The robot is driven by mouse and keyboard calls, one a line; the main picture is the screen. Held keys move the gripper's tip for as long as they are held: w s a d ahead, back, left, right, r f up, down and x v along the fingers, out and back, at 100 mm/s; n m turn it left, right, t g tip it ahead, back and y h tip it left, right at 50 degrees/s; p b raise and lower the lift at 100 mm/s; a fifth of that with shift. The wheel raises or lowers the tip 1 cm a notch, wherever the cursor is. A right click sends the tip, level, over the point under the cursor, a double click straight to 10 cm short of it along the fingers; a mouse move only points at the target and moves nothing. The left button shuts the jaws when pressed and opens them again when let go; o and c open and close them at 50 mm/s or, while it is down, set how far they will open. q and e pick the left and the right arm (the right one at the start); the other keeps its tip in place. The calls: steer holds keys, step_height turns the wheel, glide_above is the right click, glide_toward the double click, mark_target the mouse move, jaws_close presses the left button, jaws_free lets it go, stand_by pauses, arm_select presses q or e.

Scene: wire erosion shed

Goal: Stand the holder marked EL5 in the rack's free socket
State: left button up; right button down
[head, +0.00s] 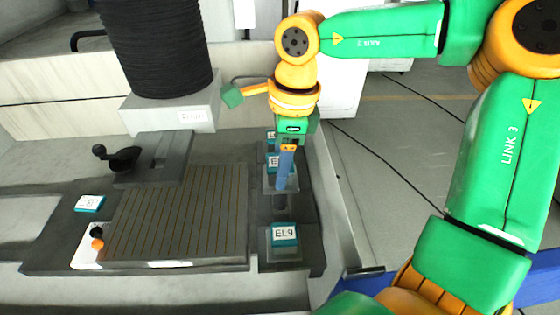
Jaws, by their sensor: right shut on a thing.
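My right gripper (286,160) reaches down over the rack (262,212) and is shut on a holder (273,161). The holder's white label is partly covered by the finger, so I cannot read its full mark. I cannot tell whether its base touches the rack. A dark, empty-looking socket (280,202) shows just in front of it. The holder marked EL9 (285,235) stands at the rack's near end. Another labelled holder (271,136) stands at the far end, mostly hidden by my wrist. My left gripper is not in view.
A slotted grey plate (180,215) lies left of the rack. A teal block with a white label (90,203) and a white pad with an orange knob (97,244) lie further left. A black bellows column (155,45) rises behind. A pale wall edges the rack's right.

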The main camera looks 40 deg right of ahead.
steer(key=shift+f+b, duration=0.85)
steer(key=shift+b, duration=0.05)
steer(key=shift+f+b, duration=1.35)
steer(key=shift+f, duration=0.1)
steer(key=shift+f+b, duration=1.5)
